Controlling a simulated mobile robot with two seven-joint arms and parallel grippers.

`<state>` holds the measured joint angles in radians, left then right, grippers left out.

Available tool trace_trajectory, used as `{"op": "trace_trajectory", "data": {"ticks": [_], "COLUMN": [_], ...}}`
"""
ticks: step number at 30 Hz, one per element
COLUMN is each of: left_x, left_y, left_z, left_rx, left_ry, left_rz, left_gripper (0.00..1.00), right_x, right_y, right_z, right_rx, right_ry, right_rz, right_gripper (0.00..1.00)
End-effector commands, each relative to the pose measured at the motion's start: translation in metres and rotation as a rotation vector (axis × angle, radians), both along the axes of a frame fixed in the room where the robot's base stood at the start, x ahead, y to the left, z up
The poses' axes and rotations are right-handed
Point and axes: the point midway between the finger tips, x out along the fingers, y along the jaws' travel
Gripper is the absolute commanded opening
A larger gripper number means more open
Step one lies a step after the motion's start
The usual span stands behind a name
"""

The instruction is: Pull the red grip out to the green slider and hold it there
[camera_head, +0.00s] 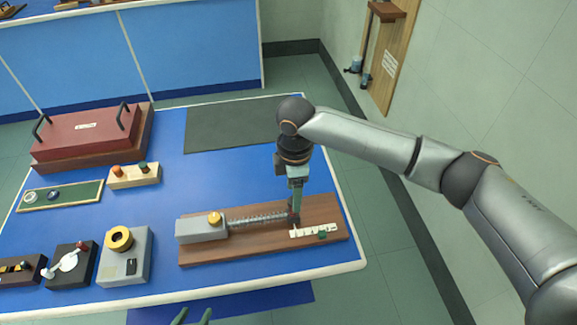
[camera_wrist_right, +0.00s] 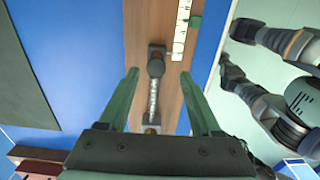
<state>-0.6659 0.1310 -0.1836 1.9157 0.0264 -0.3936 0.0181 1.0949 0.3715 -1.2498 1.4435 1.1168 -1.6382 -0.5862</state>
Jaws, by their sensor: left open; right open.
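The red grip (camera_head: 291,218) is at the right end of a coil spring (camera_head: 257,220) on a brown wooden board (camera_head: 222,252). It is partly hidden by my right gripper (camera_head: 296,205). The green slider (camera_head: 322,235) sits on a white scale (camera_head: 303,232), right of the grip; it also shows in the right wrist view (camera_wrist_right: 195,21). My right gripper is open, pointing down over the grip. In the right wrist view its fingers (camera_wrist_right: 160,73) are spread either side of the spring's dark end piece (camera_wrist_right: 156,66); contact cannot be told. My left gripper (camera_head: 191,314) is open and empty at the bottom edge.
A grey block with a yellow knob (camera_head: 214,219) anchors the spring's left end. A grey box with a yellow ring (camera_head: 124,258) and a black device (camera_head: 69,267) stand left. A dark mat (camera_head: 228,137) and a red-lidded case (camera_head: 88,136) lie behind. The bench's right edge is close.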

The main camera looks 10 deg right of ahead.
Motion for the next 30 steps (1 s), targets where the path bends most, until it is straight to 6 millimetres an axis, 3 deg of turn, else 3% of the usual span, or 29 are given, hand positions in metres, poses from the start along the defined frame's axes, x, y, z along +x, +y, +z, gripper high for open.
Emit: {"op": "trace_trajectory", "data": {"ticks": [5,13,15,21,30], "left_x": [-0.003,-0.009,-0.009,-0.009,-0.007], "left_y": [0.000,0.000,0.000,0.000,0.000], "left_z": [-0.001,-0.012,-0.025,-0.037,-0.035], "left_rx": [0.000,0.001,0.000,0.001,0.000], "left_ry": [0.006,0.020,0.020,0.021,0.016], "left_rz": [0.000,-0.001,0.000,-0.001,0.000], "left_gripper": [0.55,0.55,0.55,0.55,0.55], "right_x": [0.000,0.000,0.001,0.001,0.000], "right_y": [-0.001,-0.001,0.000,0.000,-0.001], "right_z": [-0.005,-0.053,-0.062,-0.070,-0.069], "right_rx": [-0.003,-0.003,-0.001,-0.001,-0.001], "right_ry": [0.002,0.001,-0.003,-0.003,-0.002], "right_rz": [0.000,0.001,0.002,0.001,0.000], "right_gripper": [0.65,0.65,0.65,0.65,0.65]}}
